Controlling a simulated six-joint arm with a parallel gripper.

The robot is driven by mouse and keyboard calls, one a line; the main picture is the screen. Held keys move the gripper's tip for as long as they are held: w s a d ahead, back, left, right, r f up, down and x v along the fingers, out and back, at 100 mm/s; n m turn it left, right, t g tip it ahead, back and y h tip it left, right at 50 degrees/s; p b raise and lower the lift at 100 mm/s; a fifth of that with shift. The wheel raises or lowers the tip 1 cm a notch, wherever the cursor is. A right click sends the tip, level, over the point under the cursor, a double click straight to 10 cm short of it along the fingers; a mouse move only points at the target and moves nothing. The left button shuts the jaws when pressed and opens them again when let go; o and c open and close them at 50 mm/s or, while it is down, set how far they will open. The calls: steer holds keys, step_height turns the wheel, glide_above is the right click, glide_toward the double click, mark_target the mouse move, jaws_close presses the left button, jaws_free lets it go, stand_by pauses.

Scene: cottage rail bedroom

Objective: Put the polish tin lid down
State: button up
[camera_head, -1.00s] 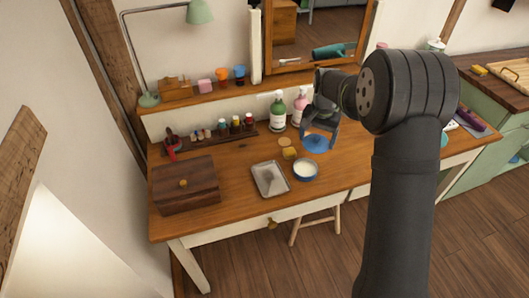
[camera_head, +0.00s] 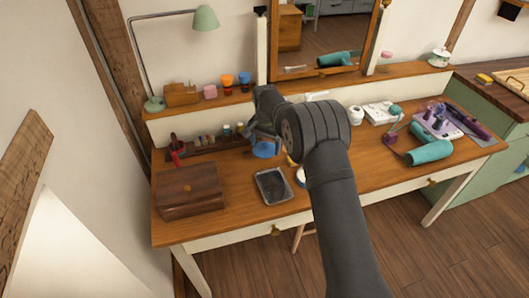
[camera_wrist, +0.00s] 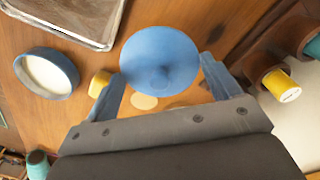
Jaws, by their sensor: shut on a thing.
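In the head view the blue lid (camera_head: 264,149) hangs below my gripper (camera_head: 262,136), over the back of the desk in front of the bottle rack. The open blue tin with pale contents (camera_wrist: 46,74) stands apart from the lid, at the left in the wrist view. In the head view my arm hides most of the tin (camera_head: 300,176). The gap between lid and desk is hard to judge.
The desk (camera_head: 230,208) holds a metal tray (camera_head: 273,186), a wooden box (camera_head: 190,191) and a rack of small bottles (camera_head: 208,147). A small yellow block (camera_wrist: 98,83) and pale discs (camera_wrist: 146,102) lie near the lid. Bare wood shows between tray and box.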

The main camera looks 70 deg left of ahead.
mark_target(264, 148)
steer(key=shift+s+f, duration=0.1)
steer(key=shift+f, duration=1.95)
steer(key=shift+f, duration=0.2)
steer(key=o, duration=0.9)
steer(key=shift+c, duration=0.2)
steer(key=shift+r, duration=0.1)
step_height(264, 148, up, 12)
steer(key=shift+r, duration=0.15)
